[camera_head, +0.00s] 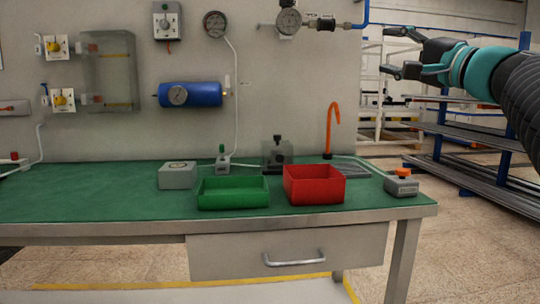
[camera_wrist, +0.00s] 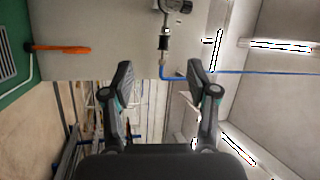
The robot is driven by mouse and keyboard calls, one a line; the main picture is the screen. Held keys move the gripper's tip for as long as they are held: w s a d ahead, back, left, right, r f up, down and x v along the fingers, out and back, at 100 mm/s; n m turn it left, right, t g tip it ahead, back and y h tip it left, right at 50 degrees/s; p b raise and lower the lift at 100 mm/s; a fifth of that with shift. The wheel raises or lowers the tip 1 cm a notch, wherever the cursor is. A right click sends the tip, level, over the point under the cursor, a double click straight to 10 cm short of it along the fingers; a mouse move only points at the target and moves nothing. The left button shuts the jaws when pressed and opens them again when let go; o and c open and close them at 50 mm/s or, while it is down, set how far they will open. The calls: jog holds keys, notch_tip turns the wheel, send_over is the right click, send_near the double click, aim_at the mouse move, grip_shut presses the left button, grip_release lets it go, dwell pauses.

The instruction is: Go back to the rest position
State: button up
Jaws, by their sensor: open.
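My gripper (camera_head: 392,52) is at the upper right in the head view, above and to the right of the bench. It points left, with its two fingers apart and nothing between them. In the wrist view my gripper (camera_wrist: 163,82) also shows both fingers spread and empty. Beyond the fingertips there are the grey wall panel and a blue hose (camera_wrist: 240,73). My arm comes in from the right edge in the head view.
The green-topped bench (camera_head: 100,196) carries a green bin (camera_head: 232,194), a red bin (camera_head: 314,186), a grey box (camera_head: 177,176) and a grey block with an orange knob (camera_head: 401,184). An orange hook (camera_head: 330,130) stands behind. Shelving (camera_head: 460,135) stands at right.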

jog(key=s+f+g+h, duration=0.1)
jog(key=f+g+h, duration=0.1)
jog(key=f, duration=0.7)
jog(key=s+a+f+n+g+h, duration=0.1)
jog(key=s+f+g+h, duration=0.1)
jog(key=f, duration=0.8)
jog(key=s+f+g+h, duration=0.1)
jog(key=f+g, duration=0.2)
jog(key=f, duration=0.7)
jog(key=shift+s+a+f+n+g+h, duration=0.15)
jog(key=shift+a+n+g+h, duration=0.15)
jog(key=shift+a+g+h, duration=0.1)
jog(key=s+a+f+n+g+h, duration=0.2)
jog(key=s+a+f+n, duration=0.1)
jog(key=s+f, duration=0.7)
jog(key=s+a+f+n+g+h, duration=0.2)
jog(key=s+f+n, duration=0.3)
jog(key=s+f, duration=0.5)
jog(key=shift+s+a+f+g+p, duration=0.15)
jog(key=shift+s+a+g+p, duration=0.25)
jog(key=shift+a+g, duration=0.1)
